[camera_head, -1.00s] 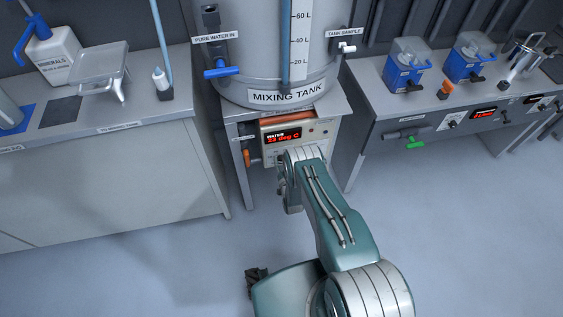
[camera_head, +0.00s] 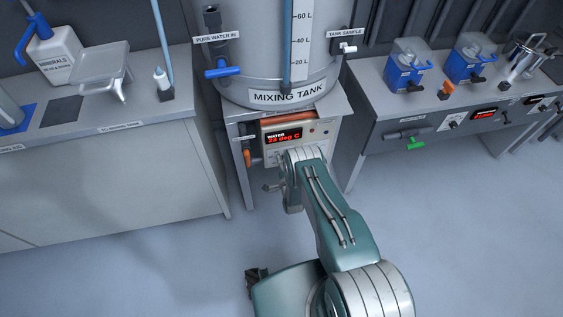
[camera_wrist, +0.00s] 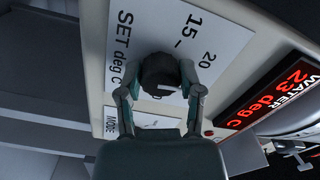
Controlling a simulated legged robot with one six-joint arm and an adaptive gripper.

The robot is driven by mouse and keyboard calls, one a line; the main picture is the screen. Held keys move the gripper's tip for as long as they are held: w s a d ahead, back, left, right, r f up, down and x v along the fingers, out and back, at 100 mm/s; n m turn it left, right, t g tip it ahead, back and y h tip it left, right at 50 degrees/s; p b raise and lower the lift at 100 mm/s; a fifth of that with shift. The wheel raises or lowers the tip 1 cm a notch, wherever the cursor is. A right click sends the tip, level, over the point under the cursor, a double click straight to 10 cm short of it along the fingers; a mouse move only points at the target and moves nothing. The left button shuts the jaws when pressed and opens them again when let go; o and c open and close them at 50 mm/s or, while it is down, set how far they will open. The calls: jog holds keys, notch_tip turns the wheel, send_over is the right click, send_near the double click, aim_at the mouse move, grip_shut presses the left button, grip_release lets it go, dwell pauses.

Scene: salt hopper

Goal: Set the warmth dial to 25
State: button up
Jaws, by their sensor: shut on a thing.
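The warmth dial (camera_wrist: 160,70) is a dark round knob on a white plate marked "SET deg C" in the wrist view. The numbers 15 and 20 show beside it; the rest of the scale is hidden or out of view. My gripper (camera_wrist: 160,82) is shut on the dial, one finger on each side. A short pale mark shows on the knob's near side, but I cannot tell which number the dial points to. The red display (camera_wrist: 268,97) beside it reads "WATER 23 deg C". In the head view my arm covers the dial, while the display (camera_head: 283,136) shows.
The mixing tank (camera_head: 265,75) stands above the dial's panel. An orange-handled valve (camera_head: 247,158) is just left of the panel. Counters flank it at left (camera_head: 150,130) and right (camera_head: 365,110). The floor around my arm is clear.

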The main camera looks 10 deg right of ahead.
jog(key=m, duration=0.4)
jog(key=shift+d+m, duration=0.2)
jog(key=shift+m, duration=0.2)
jog(key=shift+f+m, duration=0.1)
jog(key=shift+m, duration=0.4)
jog(key=shift+s, duration=0.1)
jog(key=o, duration=1.1)
jog(key=shift+f+m, duration=0.1)
jog(key=shift+m, duration=0.2)
jog(key=shift+o, duration=0.2)
jog(key=shift+d, duration=0.1)
jog(key=s, duration=1.1)
jog(key=shift+s, duration=0.4)
